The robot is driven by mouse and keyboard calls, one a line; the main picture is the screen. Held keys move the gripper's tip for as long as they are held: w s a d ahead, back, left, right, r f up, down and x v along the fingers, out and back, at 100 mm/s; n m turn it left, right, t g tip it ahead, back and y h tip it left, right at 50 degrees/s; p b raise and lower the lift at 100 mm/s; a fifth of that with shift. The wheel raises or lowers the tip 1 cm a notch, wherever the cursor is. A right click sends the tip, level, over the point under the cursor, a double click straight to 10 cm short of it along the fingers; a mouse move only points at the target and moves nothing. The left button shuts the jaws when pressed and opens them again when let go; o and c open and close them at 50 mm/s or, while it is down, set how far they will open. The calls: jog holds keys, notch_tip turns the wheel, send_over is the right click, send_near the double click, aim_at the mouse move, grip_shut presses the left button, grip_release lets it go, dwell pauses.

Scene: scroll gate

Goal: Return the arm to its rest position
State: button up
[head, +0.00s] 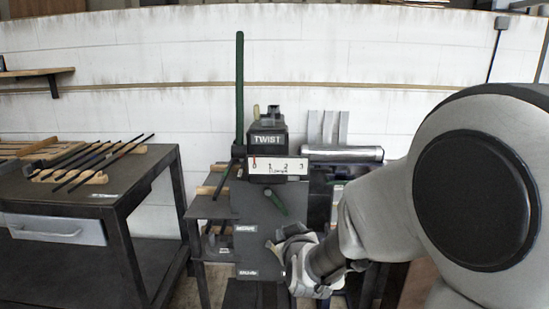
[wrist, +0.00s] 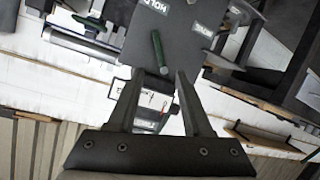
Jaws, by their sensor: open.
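My arm reaches in from the right in the head view, and my gripper (head: 284,252) is in front of the lower part of a dark upright panel (head: 258,215). In the wrist view my gripper (wrist: 159,74) has its two fingers spread with nothing between them. A short green handle (wrist: 160,52) on the panel shows just beyond the fingertips; a gap or contact is hard to judge. The handle also shows in the head view (head: 276,200). Above it is a white scale (head: 278,167) marked 0 to 3, with a red pointer near 0, under a "TWIST" block (head: 267,140).
A dark workbench (head: 110,190) with several rods on wooden rests stands at the left. A tall green bar (head: 240,95) rises beside the panel. A metal cylinder (head: 343,154) lies behind, to the right. A white wall (head: 150,100) closes the back.

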jog(key=s+d+r+m+g, duration=0.1)
jog(key=s+d+r+g, duration=0.15)
jog(key=s, duration=0.75)
jog(key=s+d+r+m+g+h, duration=0.1)
jog(key=s+d+m+g, duration=0.2)
jog(key=s, duration=0.6)
jog(key=s+d+r+g, duration=0.25)
jog(key=s+d, duration=0.25)
jog(key=s, duration=0.5)
notch_tip(320, 180, up, 20)
jog(key=p, duration=2.1)
jog(key=shift+w+a, duration=0.15)
jog(key=shift+w, duration=0.15)
